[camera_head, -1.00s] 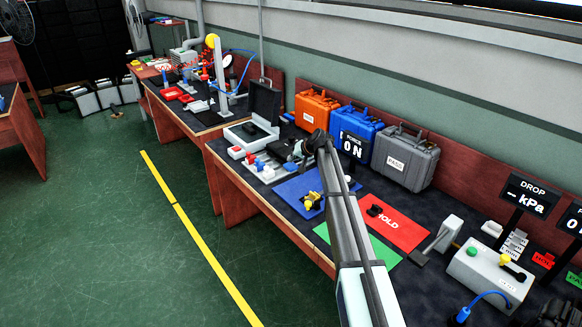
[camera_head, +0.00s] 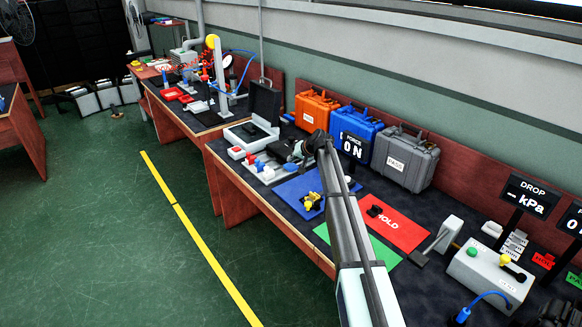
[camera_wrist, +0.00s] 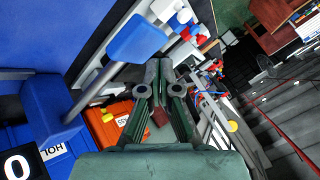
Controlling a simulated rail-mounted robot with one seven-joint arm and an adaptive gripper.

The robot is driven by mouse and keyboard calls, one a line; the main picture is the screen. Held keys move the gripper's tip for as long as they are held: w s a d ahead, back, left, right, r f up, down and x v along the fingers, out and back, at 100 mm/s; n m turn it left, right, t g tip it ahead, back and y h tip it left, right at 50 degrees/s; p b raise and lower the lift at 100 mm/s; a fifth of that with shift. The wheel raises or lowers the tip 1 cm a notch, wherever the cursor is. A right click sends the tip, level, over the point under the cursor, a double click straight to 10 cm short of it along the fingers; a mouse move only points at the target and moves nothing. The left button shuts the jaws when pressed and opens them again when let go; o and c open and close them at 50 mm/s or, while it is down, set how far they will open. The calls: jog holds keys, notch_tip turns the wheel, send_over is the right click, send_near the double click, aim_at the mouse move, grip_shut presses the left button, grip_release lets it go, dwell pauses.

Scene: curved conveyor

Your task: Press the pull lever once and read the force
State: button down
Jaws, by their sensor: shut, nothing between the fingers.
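My gripper (camera_wrist: 160,75) is shut and empty, its dark green fingers together in the wrist view. In the head view my gripper (camera_head: 299,152) is over the bench, partly behind my arm. In the wrist view a grey rod with a blue paddle-shaped end (camera_wrist: 138,38) lies just left of the fingertips; it looks like the pull lever. A gap seems to show between them, but contact is hard to judge. A blue block (camera_wrist: 48,108) is at the rod's other end. The force display (camera_head: 354,147) reads "0 N"; part of it, with a "0", shows in the wrist view (camera_wrist: 18,166).
Orange (camera_head: 316,108), blue (camera_head: 362,130) and grey (camera_head: 405,160) cases stand along the back of the bench. A blue mat (camera_head: 292,190), a green mat (camera_head: 376,250) and a red HOLD mat (camera_head: 402,228) lie in front. An open black case (camera_head: 265,103) stands to the left.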

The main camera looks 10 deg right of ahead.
aim_at(293, 167)
jog(key=shift+f, duration=0.15)
jog(key=shift+f+b, duration=0.3)
jog(key=shift+b, duration=0.15)
jog(key=shift+f+b, duration=1.2)
jog(key=shift+f, duration=0.75)
dwell(2.0)
jog(key=shift+r, duration=0.1)
dwell(0.4)
jog(key=shift+r+p, duration=0.65)
jog(key=shift+r, duration=1.65)
jog(key=shift+r, duration=0.1)
jog(key=shift+r+p, duration=0.75)
jog(key=shift+r, duration=1.7)
